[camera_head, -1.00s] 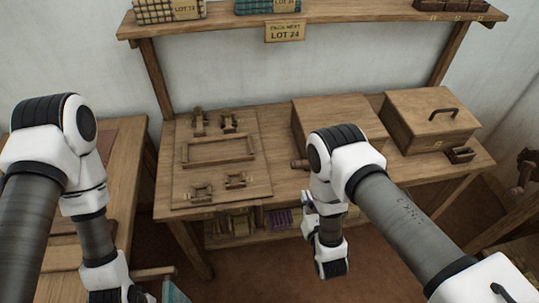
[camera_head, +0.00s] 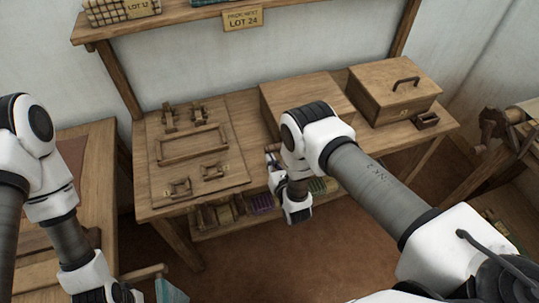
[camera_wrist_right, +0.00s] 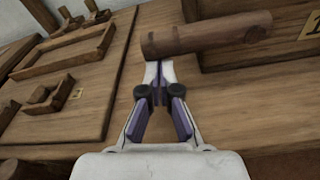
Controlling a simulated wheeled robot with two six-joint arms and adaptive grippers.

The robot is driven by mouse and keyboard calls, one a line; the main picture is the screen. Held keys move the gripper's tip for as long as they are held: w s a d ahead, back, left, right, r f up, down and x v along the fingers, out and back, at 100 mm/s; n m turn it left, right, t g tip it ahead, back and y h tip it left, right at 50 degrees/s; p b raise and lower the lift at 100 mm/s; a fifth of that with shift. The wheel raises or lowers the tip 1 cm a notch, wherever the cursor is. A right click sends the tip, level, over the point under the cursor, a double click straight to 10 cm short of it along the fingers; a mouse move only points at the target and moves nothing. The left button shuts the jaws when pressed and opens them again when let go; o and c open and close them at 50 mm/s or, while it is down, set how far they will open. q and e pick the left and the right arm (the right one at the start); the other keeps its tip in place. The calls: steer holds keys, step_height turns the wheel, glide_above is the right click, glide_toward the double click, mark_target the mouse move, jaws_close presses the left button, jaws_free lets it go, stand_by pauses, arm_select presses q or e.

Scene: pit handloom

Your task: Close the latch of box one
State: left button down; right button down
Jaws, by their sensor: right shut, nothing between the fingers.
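A plain wooden box (camera_head: 285,92) stands mid-bench, partly hidden behind my right arm; its front shows in the right wrist view (camera_wrist_right: 225,58). A round wooden bar (camera_wrist_right: 205,35) lies sideways across its front left corner; I take it for the latch piece. A yellow label (camera_wrist_right: 312,27) on the box front is cut off and unreadable. My right gripper (camera_wrist_right: 159,78) is shut and empty, its tips just below the bar; I cannot tell whether they touch. It hangs at the bench's front edge in the head view (camera_head: 272,158). My left arm ends at the lower left; its fingers are not clear.
A board with a frame and fittings (camera_head: 160,180) lies left on the bench (camera_head: 225,180). A shelf (camera_head: 190,16) runs above.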

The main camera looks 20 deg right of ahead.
steer(key=shift+w+a+f, duration=0.2)
steer(key=shift+w, duration=0.55)
steer(key=shift+s+d+r, duration=0.1)
